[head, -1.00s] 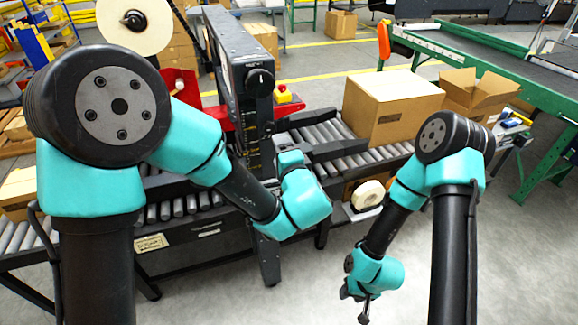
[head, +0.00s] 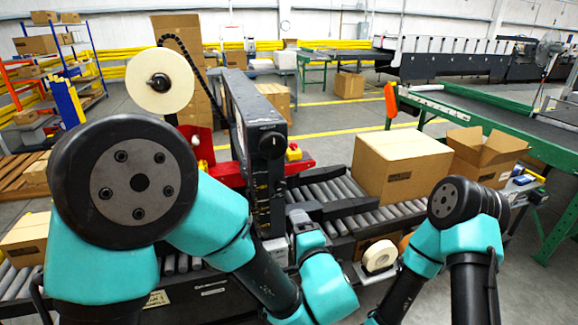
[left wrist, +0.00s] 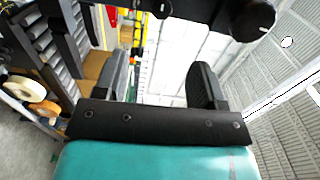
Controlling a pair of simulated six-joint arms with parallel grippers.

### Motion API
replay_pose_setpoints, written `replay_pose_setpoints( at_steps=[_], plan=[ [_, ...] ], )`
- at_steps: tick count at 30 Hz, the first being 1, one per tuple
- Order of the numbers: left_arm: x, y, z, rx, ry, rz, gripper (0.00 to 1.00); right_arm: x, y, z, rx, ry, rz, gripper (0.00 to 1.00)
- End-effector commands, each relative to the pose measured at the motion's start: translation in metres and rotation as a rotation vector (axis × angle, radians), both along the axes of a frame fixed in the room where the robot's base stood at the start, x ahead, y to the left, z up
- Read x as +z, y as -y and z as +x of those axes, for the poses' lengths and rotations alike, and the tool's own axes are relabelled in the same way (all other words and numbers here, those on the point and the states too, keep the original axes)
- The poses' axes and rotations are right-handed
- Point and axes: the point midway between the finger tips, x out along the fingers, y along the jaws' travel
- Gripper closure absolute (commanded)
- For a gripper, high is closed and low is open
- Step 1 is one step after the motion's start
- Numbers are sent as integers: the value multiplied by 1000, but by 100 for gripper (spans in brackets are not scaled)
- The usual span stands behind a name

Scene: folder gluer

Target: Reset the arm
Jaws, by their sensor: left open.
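My left gripper (head: 297,217) is in front of the dark upright machine post (head: 259,150), near the middle of the head view. In the left wrist view its two black fingers (left wrist: 161,82) are spread apart with nothing between them. My right arm comes in at the lower right of the head view; its gripper lies below the picture edge and does not show.
A closed carton (head: 400,170) and an open carton (head: 482,155) stand beyond my right arm. A roller conveyor (head: 335,193) runs past the post. A tape roll (head: 380,256) sits at its near side. A large cream reel (head: 160,81) stands behind my left arm.

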Motion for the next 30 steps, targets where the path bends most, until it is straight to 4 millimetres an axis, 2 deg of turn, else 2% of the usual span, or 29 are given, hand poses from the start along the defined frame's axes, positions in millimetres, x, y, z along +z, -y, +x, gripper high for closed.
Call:
replay_pose_setpoints(
  at_steps=[5,8,9,13,18,21,25,30],
  plan=[
    [-31,-24,10,75,-135,23,36,0,0,0,0,0,0,57],
    [-68,-53,16,158,-295,39,36,0,0,0,0,0,0,57],
    [-86,-66,16,196,-375,42,36,0,0,0,0,0,0,57],
    [-147,-113,7,323,-660,19,36,0,0,0,0,0,0,57],
    [-222,-163,-27,469,-1031,-95,36,0,0,0,0,0,0,57],
    [-258,-183,-54,537,-1222,-209,36,0,0,0,0,0,0,57],
    [-296,-198,-88,610,-1423,-404,36,0,0,0,0,0,0,57],
    [-333,-204,-124,681,-1586,-724,36,0,0,0,0,0,0,57]
  ],
)
